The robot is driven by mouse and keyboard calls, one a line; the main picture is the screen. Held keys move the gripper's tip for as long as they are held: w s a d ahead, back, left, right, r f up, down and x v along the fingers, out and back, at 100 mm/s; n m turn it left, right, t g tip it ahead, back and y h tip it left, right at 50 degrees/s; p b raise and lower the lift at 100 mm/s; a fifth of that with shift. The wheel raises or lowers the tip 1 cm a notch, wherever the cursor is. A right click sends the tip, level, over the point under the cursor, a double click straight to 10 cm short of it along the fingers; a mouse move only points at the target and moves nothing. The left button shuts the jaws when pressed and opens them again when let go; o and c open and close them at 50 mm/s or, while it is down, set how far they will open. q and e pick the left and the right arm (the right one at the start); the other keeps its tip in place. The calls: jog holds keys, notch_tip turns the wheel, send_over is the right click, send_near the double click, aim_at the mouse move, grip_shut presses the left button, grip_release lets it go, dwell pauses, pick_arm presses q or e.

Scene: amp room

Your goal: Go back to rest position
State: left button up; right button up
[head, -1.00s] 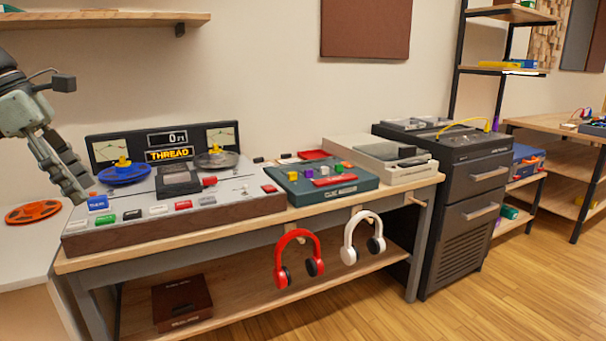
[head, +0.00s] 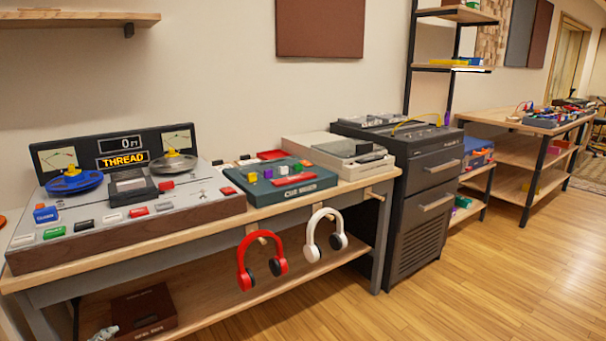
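Neither of my grippers shows clearly in the head view. A small grey piece at the bottom left edge may be part of my own arm; no fingers show there. The tape machine (head: 95,243) stands on the wooden bench at the left, with a blue reel (head: 75,184) on its left spindle and a grey reel (head: 173,164) on its right. Its lit display (head: 122,160) reads THREAD, with 0 FT above.
A green-topped device (head: 283,185) and a pale turntable-like unit (head: 340,157) stand further right on the bench. Red headphones (head: 243,262) and white headphones (head: 311,236) hang from its front. A dark cabinet (head: 415,205) stands beside it. The wooden floor (head: 480,285) at right is clear.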

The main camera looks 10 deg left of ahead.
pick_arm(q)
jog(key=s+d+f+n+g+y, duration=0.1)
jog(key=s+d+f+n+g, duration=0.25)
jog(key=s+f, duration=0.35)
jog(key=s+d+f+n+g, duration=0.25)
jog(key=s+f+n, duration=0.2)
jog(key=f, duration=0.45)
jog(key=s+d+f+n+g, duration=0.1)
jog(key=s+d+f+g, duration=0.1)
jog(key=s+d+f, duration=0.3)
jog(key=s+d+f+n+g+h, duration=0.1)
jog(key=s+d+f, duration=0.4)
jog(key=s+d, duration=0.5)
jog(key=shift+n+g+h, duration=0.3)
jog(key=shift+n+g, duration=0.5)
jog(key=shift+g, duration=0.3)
